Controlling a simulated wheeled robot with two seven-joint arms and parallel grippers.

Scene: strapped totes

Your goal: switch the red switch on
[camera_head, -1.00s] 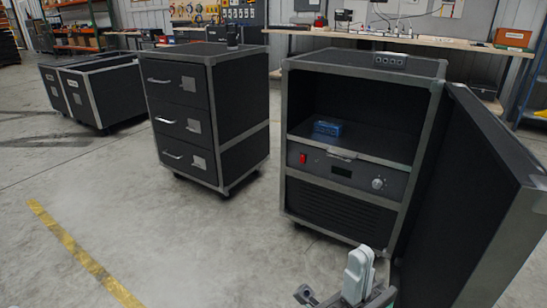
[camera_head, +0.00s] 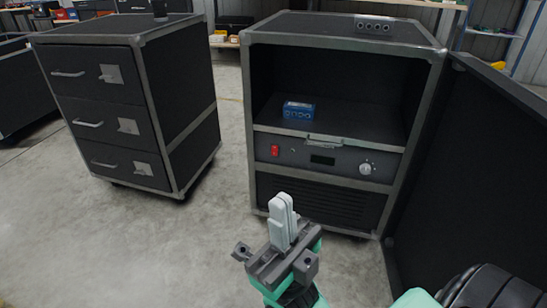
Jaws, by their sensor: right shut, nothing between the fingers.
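The red switch (camera_head: 275,150) sits at the left end of a dark control panel (camera_head: 292,151) in the open black cabinet (camera_head: 250,100). A small display and a round silver knob (camera_head: 366,168) are to its right on the same panel. Whether the switch is on or off is too small to tell. My right gripper (camera_head: 285,200) is in front of the cabinet, below the panel, with its pale fingers shut together and empty. It appears apart from the switch. My left gripper does not show.
A blue box (camera_head: 298,110) lies on the shelf above the panel. The cabinet door (camera_head: 470,150) stands open on the right. A black drawer unit (camera_head: 130,100) stands on the left, with clear floor (camera_head: 170,240) in front of it.

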